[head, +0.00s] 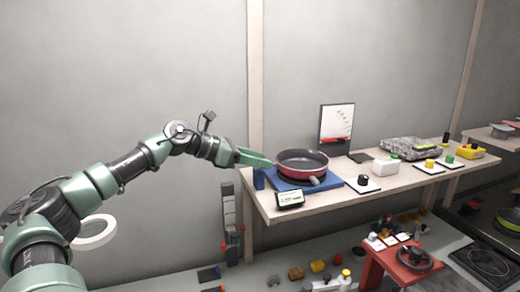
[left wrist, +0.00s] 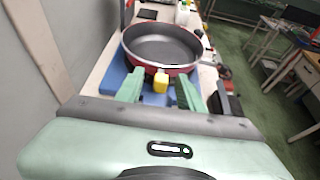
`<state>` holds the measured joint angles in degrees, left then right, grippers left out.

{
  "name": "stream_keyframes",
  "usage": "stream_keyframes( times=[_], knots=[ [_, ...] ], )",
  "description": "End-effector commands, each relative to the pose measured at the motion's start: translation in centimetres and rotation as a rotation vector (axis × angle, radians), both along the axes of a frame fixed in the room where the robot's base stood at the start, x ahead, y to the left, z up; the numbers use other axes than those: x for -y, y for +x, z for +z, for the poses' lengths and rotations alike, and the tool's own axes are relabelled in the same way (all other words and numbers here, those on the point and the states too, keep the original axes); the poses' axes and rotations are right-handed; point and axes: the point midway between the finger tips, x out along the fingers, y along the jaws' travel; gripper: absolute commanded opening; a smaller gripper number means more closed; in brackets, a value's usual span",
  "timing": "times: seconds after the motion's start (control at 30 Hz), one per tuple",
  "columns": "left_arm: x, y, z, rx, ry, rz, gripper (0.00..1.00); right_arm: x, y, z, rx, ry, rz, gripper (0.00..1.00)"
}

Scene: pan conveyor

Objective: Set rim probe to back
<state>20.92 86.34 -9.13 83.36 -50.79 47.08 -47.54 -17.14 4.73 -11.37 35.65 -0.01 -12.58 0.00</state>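A red pan (head: 302,162) with a dark inside rests on a blue stand (head: 325,182) at the left end of the table. It also shows in the left wrist view (left wrist: 162,42). A small yellow block (left wrist: 161,82) sits at the pan's near rim there; I cannot tell whether it is the rim probe. My left gripper (head: 262,161) is at the pan's left side in the head view. In the left wrist view its green fingers (left wrist: 160,92) are apart, one each side of the yellow block, with gaps showing. My right gripper is not in view.
A small display (head: 289,199) stands at the table's front left edge. A black knob on a white plate (head: 363,181), a white box (head: 386,167) and a dark upright board (head: 337,122) are right of and behind the pan. A red stand (head: 400,262) is below.

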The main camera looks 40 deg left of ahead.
Motion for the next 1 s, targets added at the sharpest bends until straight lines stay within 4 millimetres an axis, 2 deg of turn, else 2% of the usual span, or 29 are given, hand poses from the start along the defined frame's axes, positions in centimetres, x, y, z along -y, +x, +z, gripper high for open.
stream_keyframes(
  times=[0.1, 0.43, 0.57, 1.0],
  knots=[
    [0.29, 0.32, 0.03, 0.001, 0.000, -0.002, 0.38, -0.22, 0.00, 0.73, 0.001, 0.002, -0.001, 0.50],
    [0.36, 0.41, -0.22, 0.000, 0.000, -0.002, 0.38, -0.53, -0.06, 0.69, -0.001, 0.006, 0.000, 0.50],
    [0.35, 0.40, -0.20, 0.000, 0.000, -0.002, 0.02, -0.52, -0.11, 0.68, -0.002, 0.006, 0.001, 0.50],
    [0.33, 0.40, -0.17, 0.000, 0.000, -0.001, 0.00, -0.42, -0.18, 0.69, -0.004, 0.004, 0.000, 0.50]
  ],
)
